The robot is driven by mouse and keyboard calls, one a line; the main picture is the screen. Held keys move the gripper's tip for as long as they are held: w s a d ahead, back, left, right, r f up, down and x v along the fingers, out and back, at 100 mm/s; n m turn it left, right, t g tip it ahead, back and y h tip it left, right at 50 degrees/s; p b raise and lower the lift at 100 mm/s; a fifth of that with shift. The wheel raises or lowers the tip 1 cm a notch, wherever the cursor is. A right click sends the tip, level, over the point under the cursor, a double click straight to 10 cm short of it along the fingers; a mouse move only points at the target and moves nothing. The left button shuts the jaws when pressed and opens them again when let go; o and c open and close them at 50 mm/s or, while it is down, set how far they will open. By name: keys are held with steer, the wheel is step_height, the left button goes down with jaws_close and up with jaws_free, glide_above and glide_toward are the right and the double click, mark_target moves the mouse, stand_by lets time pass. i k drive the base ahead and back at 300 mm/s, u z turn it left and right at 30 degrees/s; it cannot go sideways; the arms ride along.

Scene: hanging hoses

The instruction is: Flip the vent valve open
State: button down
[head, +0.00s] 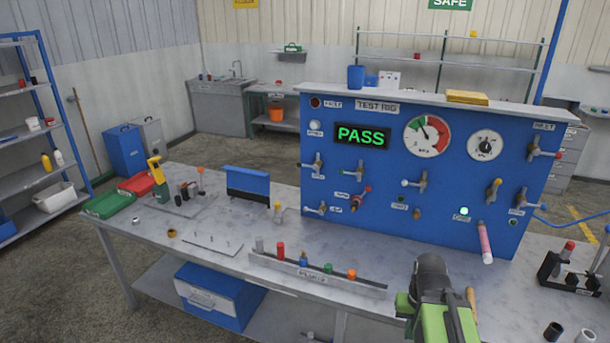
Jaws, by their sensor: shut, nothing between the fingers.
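The blue test rig panel (395,235) stands at the back of the bench. It carries several small valves with coloured handles: one at upper left (317,165), one with a red handle at lower left (359,199), one in the middle (421,182), a yellow-handled one (493,191), and one at upper right (536,149). Their labels are too small to read, so I cannot tell which is the vent valve. My gripper (432,268), dark with green parts behind it, is shut and empty, in front of the panel and apart from the valves.
A green PASS display (362,136) and two dials, one red and white (427,137), are on the panel. A pink and white hose end (485,243) hangs below it. A blue hose (570,218) runs off right. A labelled rack (315,274) of small parts stands in front.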

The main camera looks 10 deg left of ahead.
mark_target(299, 165)
steer(key=u, duration=0.75)
steer(key=i, duration=0.95)
steer(key=u, duration=2.5)
steer(key=k, duration=0.9)
steer(key=z, duration=1.1)
